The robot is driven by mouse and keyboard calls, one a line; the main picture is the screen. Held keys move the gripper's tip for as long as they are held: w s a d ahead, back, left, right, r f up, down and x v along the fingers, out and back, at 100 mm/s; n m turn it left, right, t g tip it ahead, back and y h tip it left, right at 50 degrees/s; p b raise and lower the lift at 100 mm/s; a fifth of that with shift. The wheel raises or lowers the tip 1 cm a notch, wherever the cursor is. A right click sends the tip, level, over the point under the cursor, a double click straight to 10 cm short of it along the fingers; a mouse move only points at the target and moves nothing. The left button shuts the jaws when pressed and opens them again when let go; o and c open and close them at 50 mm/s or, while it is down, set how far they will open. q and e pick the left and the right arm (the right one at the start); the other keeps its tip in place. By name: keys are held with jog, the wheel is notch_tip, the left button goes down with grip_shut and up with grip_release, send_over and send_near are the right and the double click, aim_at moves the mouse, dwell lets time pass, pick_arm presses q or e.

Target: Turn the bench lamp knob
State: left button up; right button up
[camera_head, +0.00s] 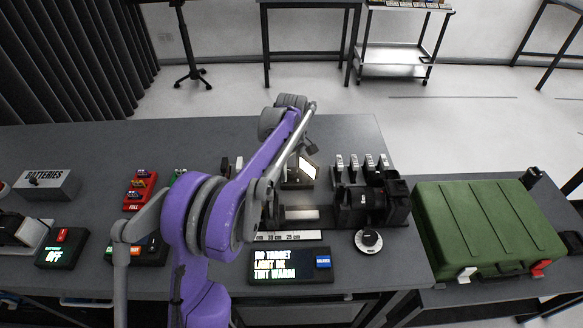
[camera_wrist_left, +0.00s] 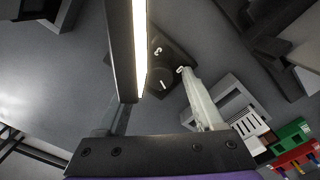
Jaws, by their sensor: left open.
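The bench lamp shows as a long bright strip in a dark housing (camera_wrist_left: 133,45) in the left wrist view; its lit face (camera_head: 309,168) shows in the head view beyond my purple arm. Below the lamp, the round black knob (camera_wrist_left: 160,79) with a white pointer mark sits on a dark base. My left gripper (camera_wrist_left: 157,84) is open and empty, its fingers on either side of the knob in the picture. Contact with the knob cannot be told. My right gripper is out of view.
Right of the lamp stand a black rack device (camera_head: 371,203) and a round dial (camera_head: 368,241). A display panel (camera_head: 290,265) lies in front, reading "NO TARGET". A green case (camera_head: 488,228) is at far right. A red block (camera_head: 139,190) is at left. The bench's back is clear.

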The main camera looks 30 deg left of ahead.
aim_at(292, 171)
pick_arm(q)
grip_shut()
jog(key=shift+m, duration=2.3)
grip_release()
jog(key=shift+r, duration=0.15)
notch_tip(292, 171, up, 11)
jog(key=shift+f, duration=0.2)
